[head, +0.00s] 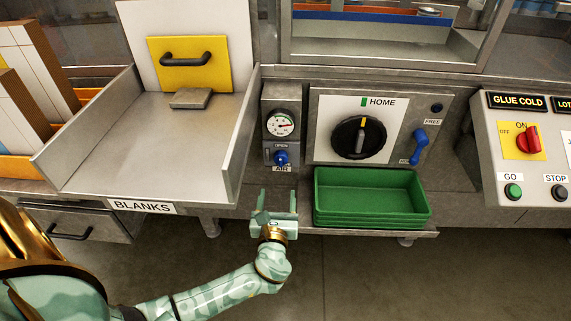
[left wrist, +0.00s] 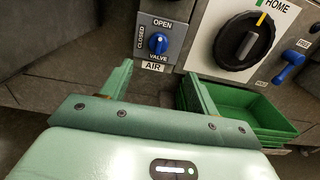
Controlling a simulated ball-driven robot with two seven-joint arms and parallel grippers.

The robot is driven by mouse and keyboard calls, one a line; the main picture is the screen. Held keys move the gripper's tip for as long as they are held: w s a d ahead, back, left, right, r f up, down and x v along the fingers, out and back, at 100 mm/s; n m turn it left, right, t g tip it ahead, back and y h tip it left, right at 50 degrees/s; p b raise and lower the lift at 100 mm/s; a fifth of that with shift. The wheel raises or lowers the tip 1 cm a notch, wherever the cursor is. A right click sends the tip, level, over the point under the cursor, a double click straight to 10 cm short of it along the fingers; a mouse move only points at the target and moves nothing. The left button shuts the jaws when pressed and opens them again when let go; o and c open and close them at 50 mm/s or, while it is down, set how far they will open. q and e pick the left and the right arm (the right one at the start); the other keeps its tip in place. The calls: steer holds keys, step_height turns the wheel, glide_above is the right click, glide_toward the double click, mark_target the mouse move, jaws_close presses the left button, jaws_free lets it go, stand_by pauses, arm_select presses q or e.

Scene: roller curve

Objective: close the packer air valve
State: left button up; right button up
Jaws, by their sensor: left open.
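The air valve is a small blue knob (head: 281,157) on a grey panel below a round pressure gauge (head: 281,123), above a label reading AIR. In the left wrist view the blue knob (left wrist: 158,43) sits on a plate marked OPEN at the top and CLOSED along the left side. A light mark on the knob shows, pointing roughly upward. My left gripper (head: 277,200) is open and empty, below and in front of the knob, apart from it. Its two fingers (left wrist: 157,85) point toward the panel in the left wrist view. My right gripper is not in view.
Green trays (head: 371,197) are stacked on the shelf right of my left gripper. A large black HOME dial (head: 361,138) and a blue lever (head: 419,146) are right of the valve. The BLANKS chute's metal side wall (head: 240,130) stands left of it.

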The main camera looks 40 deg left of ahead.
mark_target(280, 163)
arm_select(q)
steer(key=b+x, duration=0.2)
steer(key=x, duration=0.4)
steer(key=b+x, duration=0.1)
steer(key=x, duration=0.5)
steer(key=shift+w+a+f+b, duration=0.2)
steer(key=shift+w+f+b, duration=0.05)
steer(key=shift+w+b, duration=0.15)
steer(key=shift+w+a+r, duration=0.15)
steer(key=shift+w+a, duration=0.1)
steer(key=shift+w, duration=0.1)
steer(key=c, duration=1)
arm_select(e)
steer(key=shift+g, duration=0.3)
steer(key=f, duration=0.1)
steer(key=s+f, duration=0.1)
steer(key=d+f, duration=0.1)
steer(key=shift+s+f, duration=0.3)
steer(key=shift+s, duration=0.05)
